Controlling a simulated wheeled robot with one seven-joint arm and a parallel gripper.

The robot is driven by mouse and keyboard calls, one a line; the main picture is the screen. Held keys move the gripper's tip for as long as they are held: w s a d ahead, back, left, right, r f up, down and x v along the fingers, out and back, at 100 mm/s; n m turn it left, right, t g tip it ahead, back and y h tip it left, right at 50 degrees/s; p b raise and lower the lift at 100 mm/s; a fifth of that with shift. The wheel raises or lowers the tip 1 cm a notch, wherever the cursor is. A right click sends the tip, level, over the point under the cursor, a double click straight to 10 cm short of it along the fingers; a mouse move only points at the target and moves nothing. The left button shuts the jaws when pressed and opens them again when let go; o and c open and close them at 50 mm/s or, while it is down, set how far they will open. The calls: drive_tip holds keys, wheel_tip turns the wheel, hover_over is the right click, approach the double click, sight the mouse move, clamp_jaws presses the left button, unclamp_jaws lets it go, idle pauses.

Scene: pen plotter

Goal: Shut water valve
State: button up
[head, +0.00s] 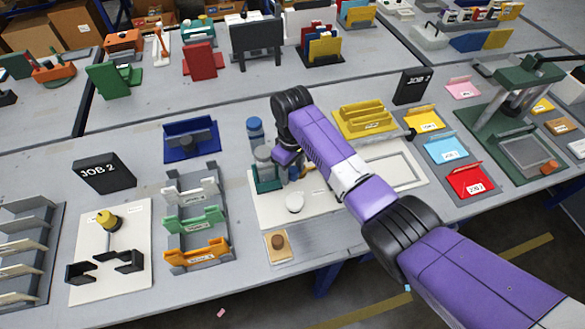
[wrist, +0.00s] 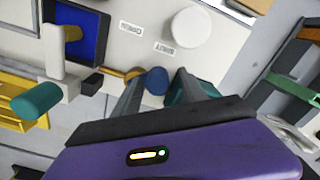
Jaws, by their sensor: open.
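The station is a white panel (head: 325,205) carrying two small printed labels, which look like OPEN (wrist: 130,28) and SHUT (wrist: 165,48) in the wrist view. Below them is a round blue part (wrist: 157,80) with a thin orange bar (wrist: 124,73) reaching left from it, perhaps the water valve and its handle. The orange bar (head: 308,170) also shows in the head view, beside my gripper. My gripper (wrist: 158,76) is open, its two grey fingers on either side of the blue part. I cannot tell whether they touch it. In the head view my wrist hides much of the spot.
A round white knob (wrist: 191,27) stands near the labels. A teal holder (head: 266,184) with a grey-topped bottle and a blue-topped bottle (head: 255,130) stand left of my gripper. A dark blue tray (wrist: 82,35) and a teal-tipped part (wrist: 36,101) lie nearby.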

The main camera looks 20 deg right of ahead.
sight(292, 169)
wheel_tip(292, 169, up, 5)
drive_tip(key=p, duration=0.4)
drive_tip(key=shift+w+r, duration=0.1)
drive_tip(key=shift+d+r, duration=0.1)
drive_tip(key=shift+r, duration=1.1)
